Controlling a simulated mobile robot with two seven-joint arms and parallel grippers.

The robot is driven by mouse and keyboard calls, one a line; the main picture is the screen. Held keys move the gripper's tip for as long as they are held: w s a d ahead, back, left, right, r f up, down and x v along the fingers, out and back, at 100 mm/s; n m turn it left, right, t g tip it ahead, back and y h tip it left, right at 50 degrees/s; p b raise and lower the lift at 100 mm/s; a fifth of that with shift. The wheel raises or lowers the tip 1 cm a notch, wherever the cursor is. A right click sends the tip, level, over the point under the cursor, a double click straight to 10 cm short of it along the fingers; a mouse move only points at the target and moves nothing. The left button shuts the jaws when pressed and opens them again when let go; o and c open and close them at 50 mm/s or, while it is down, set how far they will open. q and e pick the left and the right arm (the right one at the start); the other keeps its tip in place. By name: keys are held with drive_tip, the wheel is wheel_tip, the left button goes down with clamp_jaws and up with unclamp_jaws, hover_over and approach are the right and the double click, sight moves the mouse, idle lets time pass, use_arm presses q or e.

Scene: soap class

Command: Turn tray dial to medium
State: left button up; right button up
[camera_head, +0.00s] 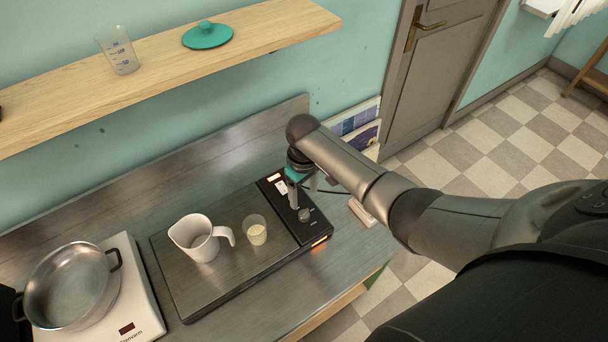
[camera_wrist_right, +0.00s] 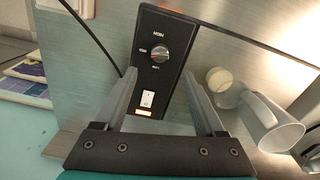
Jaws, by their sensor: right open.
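The warming tray (camera_head: 185,283) lies flat on the steel counter, with a black control panel along its right side. The dial (camera_head: 304,214) sits on this panel near its front end. In the wrist view the dial (camera_wrist_right: 159,55) is a grey knob with a reddish mark toward its left, ringed by small labels; its exact setting is hard to read. A white rocker switch (camera_wrist_right: 149,98) is on the same panel. My right gripper (camera_head: 301,194) is open above the panel. In the wrist view its fingers (camera_wrist_right: 159,77) spread either side of the panel, apart from the dial. My left gripper is not in view.
A white jug (camera_head: 195,238) and a small cup (camera_head: 255,231) stand on the tray. A pot (camera_head: 70,287) sits on a white hotplate (camera_head: 143,305) at left. A shelf (camera_head: 170,75) holds a beaker (camera_head: 118,52) and a teal lid (camera_head: 207,36). A cable runs behind the panel.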

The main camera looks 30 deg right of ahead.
wheel_tip(320, 180, up, 6)
idle(0.4)
drive_tip(key=shift+s, duration=0.1)
idle(0.4)
